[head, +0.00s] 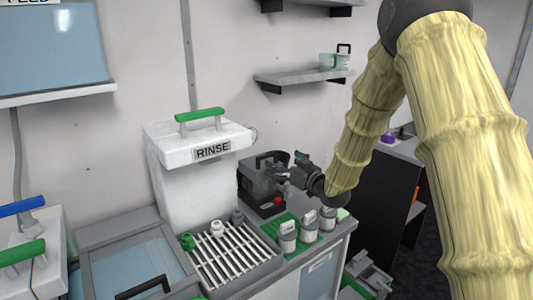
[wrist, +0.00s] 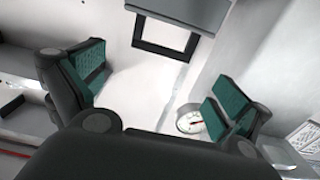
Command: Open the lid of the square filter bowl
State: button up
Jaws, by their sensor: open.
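A dark grey, boxy unit (head: 257,180) with a black handle and a red knob stands on the counter right of the RINSE tank in the head view. It looks like the square filter bowl, but no label on it is readable. My gripper (head: 290,166) is at its right side, at about the height of its top, and hides part of it. In the wrist view my gripper (wrist: 160,84) is open, with nothing between its green-padded fingers. A black square handle frame (wrist: 164,36) shows beyond the fingertips. Whether the lid is shut cannot be told.
The white RINSE tank (head: 200,165) with a green handle stands left. A round gauge (wrist: 189,118) shows near the right finger. A slatted rack (head: 232,257) and several small bottles on a green mat (head: 271,228) lie in front. A shelf (head: 300,76) hangs above.

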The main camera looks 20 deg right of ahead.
aim_at(268, 155)
jog(key=p+x, duration=0.1)
jog(key=x, duration=0.7)
jog(key=shift+w+a+f+p, duration=0.1)
jog(key=shift+w+f+p, duration=0.1)
jog(key=shift+w+p, duration=0.15)
